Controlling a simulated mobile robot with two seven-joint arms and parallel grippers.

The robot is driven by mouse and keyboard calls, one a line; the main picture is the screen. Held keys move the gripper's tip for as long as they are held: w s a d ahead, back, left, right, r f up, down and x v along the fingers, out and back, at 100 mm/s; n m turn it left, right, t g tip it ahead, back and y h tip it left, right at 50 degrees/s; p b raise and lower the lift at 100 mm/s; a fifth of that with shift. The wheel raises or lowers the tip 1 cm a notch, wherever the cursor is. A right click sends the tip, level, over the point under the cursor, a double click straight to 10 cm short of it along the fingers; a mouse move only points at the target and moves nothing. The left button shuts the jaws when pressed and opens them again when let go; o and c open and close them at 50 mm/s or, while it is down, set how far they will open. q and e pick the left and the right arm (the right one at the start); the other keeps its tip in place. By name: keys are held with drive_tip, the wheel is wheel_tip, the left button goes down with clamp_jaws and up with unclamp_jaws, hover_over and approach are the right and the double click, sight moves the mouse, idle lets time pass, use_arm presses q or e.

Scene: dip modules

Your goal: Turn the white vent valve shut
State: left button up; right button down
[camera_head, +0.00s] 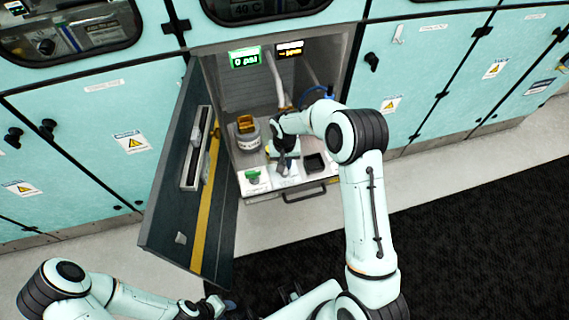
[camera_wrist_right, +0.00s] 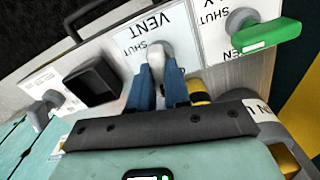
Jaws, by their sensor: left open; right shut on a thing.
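The white vent valve (camera_wrist_right: 158,52) sits on a white plate marked VENT and SHUT in the right wrist view. The blue fingers of my right gripper (camera_wrist_right: 159,78) are closed around its handle, one on each side. The fingers hide part of the handle. In the head view my right gripper (camera_head: 284,163) reaches down into the open cabinet bay and covers most of the valve. My left gripper (camera_head: 216,305) is low at the bottom edge of the head view, outside the bay, open and away from the valve. It is partly cut off.
A green-handled valve (camera_wrist_right: 270,37) is beside the vent plate. A black square part (camera_wrist_right: 95,80) is on its other side. A canister with a yellow top (camera_head: 246,140) stands behind. The open door (camera_head: 165,205) bounds the left. A green display (camera_head: 245,57) reads 0 psi.

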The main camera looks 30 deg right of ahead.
drive_tip(key=m+b, duration=0.1)
drive_tip(key=m, duration=0.2)
drive_tip(key=shift+m, duration=0.3)
drive_tip(key=m+b, duration=0.1)
drive_tip(key=m, duration=0.2)
drive_tip(key=shift+m, duration=0.3)
drive_tip(key=m, duration=0.3)
drive_tip(key=shift+r+m+p, duration=0.1)
drive_tip(key=shift+m+p, duration=0.2)
drive_tip(key=shift+m, duration=0.1)
use_arm(q)
drive_tip(key=shift+s+f+p, duration=0.2)
drive_tip(key=shift+f+p, duration=0.05)
drive_tip(key=shift+p, duration=0.4)
use_arm(e)
drive_tip(key=shift+m, duration=2.2)
drive_tip(key=c, duration=1.1)
unclamp_jaws()
